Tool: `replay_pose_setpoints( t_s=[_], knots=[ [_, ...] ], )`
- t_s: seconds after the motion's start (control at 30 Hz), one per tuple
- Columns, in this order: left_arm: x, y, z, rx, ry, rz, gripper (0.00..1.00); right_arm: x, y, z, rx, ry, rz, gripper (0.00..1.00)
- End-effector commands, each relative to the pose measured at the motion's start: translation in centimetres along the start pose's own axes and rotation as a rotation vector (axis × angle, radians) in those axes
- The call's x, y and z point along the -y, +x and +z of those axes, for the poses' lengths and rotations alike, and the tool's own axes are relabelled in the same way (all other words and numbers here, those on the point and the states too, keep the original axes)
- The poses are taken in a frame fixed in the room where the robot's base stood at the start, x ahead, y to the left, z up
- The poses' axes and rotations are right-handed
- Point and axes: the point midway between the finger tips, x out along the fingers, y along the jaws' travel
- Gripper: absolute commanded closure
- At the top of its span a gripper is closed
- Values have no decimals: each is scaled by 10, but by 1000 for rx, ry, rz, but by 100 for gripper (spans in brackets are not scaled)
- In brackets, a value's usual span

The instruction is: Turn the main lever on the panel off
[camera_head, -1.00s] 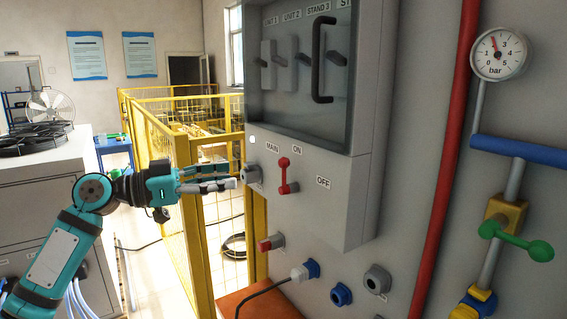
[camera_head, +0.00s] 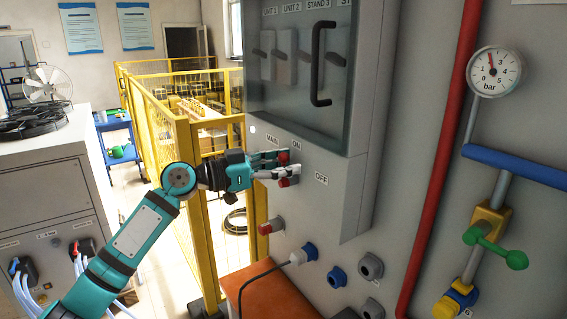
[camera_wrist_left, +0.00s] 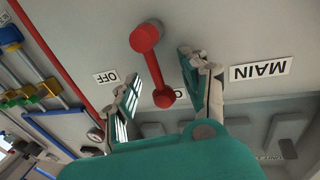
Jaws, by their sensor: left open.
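The red main lever (camera_head: 285,182) is on the front of the grey panel, under the MAIN and ON labels. It also shows in the left wrist view (camera_wrist_left: 153,68), upside down, with its narrow end beside the partly hidden ON label. The OFF label (camera_head: 321,179) is to the right of the lever in the head view. My left gripper (camera_head: 281,165) is open at the lever, partly covering it. In the left wrist view its fingers (camera_wrist_left: 160,76) stand on either side of the lever, with gaps visible. My right gripper is not in view.
A glazed cabinet door (camera_head: 295,75) with a black handle (camera_head: 318,65) is above the lever. A smaller red knob (camera_head: 270,227) and several connectors are below. A yellow mesh fence (camera_head: 170,160) stands behind my left arm. A red pipe (camera_head: 440,160) runs to the right.

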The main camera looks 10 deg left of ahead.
Motion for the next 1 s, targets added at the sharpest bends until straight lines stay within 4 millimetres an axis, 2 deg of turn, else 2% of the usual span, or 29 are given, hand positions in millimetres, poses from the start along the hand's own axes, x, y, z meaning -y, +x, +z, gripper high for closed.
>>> replay_pose_setpoints(
  t_s=[0.07,0.4,1.0],
  knots=[
    [0,0,0,0,0,0,57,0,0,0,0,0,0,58],
    [0,0,0,0,-1,0,100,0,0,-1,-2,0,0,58],
    [0,-1,0,-1,-1,0,100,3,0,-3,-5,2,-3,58]
  ],
)
